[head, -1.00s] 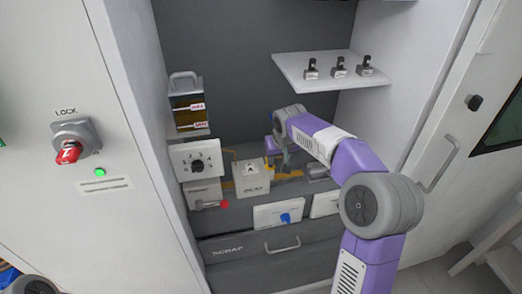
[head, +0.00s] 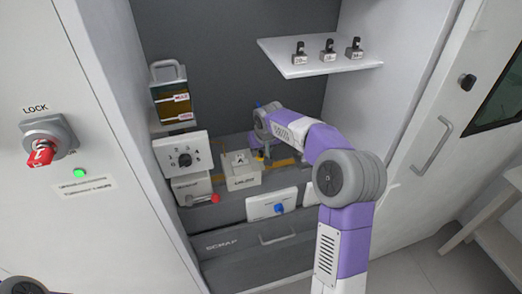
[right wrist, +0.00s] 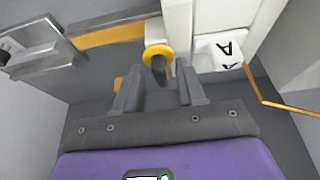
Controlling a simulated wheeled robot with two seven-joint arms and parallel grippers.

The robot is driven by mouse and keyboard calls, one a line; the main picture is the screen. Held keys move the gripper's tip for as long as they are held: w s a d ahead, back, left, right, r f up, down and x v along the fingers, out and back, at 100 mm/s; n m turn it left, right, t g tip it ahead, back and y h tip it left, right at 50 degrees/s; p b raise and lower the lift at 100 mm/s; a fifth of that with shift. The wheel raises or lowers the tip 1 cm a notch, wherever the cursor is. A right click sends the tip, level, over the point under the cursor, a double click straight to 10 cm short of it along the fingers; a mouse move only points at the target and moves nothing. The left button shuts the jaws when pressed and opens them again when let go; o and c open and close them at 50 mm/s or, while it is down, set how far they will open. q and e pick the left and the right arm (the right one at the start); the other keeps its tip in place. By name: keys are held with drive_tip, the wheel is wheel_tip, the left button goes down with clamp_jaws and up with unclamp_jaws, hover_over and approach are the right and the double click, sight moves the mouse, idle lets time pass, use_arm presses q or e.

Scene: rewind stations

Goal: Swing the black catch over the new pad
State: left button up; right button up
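My right gripper (right wrist: 158,88) is open in the right wrist view, its two dark fingers apart. A dark stub in a yellow ring (right wrist: 154,50) sits just beyond and between the fingertips, on a white upright part. I cannot tell whether it is the black catch, or whether a finger touches it. A white block with black "A" letters (right wrist: 222,52) is right of it. In the head view, my right gripper (head: 259,150) is low behind the pale station block (head: 240,173), partly hidden by my arm. No pad can be made out. My left gripper is out of view.
A dial box (head: 181,153) and a red-tipped lever (head: 214,198) stand left of the block. A panel with a blue knob (head: 272,204) is in front, above the scrap drawer (head: 225,245). A white shelf (head: 290,65) with three small weights overhangs the right side.

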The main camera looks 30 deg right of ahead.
clamp_jaws()
idle(0.3)
